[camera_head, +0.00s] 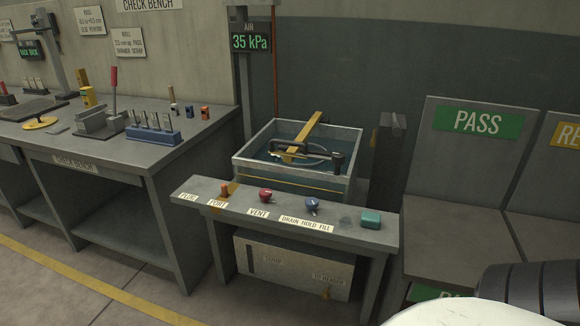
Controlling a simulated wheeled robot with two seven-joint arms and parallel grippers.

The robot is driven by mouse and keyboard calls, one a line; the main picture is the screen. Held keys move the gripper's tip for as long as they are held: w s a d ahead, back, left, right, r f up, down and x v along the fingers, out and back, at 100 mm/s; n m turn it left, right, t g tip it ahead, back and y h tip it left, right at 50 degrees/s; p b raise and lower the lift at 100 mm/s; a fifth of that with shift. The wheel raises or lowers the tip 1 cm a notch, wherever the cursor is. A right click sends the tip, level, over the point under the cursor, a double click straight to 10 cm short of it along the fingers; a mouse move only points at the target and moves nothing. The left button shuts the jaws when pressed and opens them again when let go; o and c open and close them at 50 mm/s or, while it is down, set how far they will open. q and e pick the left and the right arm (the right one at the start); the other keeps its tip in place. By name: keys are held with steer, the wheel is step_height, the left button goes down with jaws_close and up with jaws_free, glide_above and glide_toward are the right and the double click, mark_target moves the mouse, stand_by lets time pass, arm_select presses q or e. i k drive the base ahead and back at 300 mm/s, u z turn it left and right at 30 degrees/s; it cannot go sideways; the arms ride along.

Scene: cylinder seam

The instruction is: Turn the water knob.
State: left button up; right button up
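A blue knob (312,205) stands on the narrow grey control shelf (385,237) above the label "DRAIN HOLD FILL" (306,224). A red knob (265,196) stands to its left near the label "VENT" (258,213). The open water tank (300,187) is behind the shelf, with a yellow bar and a dark clamp-like fixture across its top. Neither of my grippers is in view. A white and black part at the bottom right looks like my own arm.
A teal block (371,219) sits right of the blue knob, and an orange plug (225,190) at the shelf's left. A check bench (150,158) with tools is at left. A "PASS" bin (455,205) is at right. Floor in front is clear.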

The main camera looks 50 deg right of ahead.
mark_target(312, 203)
steer(key=z, duration=0.75)
steer(key=i, duration=1.2)
steer(key=z, duration=1.45)
steer(key=i, duration=0.2)
steer(key=z, duration=0.05)
